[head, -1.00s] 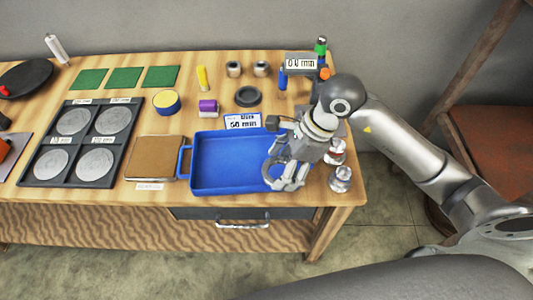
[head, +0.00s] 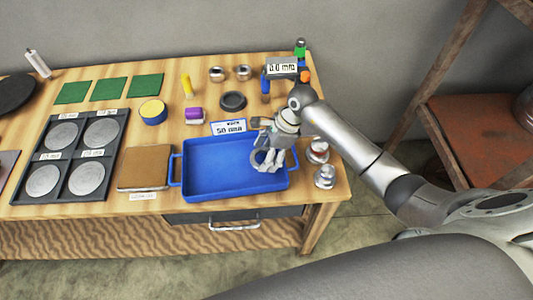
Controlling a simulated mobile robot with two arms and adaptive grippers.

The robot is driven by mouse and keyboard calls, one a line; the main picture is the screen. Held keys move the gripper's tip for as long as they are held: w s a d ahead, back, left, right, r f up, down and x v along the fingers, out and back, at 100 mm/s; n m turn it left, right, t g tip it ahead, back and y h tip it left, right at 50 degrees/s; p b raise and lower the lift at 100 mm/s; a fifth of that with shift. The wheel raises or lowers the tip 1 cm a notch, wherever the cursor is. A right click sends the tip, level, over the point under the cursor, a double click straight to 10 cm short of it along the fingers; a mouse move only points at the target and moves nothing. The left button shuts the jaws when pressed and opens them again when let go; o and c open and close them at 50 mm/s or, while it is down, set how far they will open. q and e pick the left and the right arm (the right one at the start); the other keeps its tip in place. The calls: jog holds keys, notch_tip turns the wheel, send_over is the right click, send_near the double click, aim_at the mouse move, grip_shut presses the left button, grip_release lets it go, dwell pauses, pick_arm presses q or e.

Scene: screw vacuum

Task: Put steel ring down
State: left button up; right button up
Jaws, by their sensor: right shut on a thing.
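My right gripper (head: 266,163) is over the right part of the blue tray (head: 205,190). It is shut on a grey steel ring (head: 255,158), whose curved edge shows at the left of the fingers. The fingers hide part of the ring. I cannot tell whether the ring touches the tray floor. The rest of the tray looks empty. My left gripper is not in view.
A "50 mm" sign (head: 228,127) stands behind the tray. Two metal pieces stand right of it, the nearer one (head: 325,177) close to the table edge. A brown board (head: 146,165) lies to the left. A dark ring (head: 233,100) lies farther back.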

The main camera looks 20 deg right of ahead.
jog(key=shift+f, duration=0.65)
jog(key=shift+f, duration=0.2)
jog(key=o, duration=1.4)
jog(key=shift+o, duration=0.2)
jog(key=shift+r, duration=0.15)
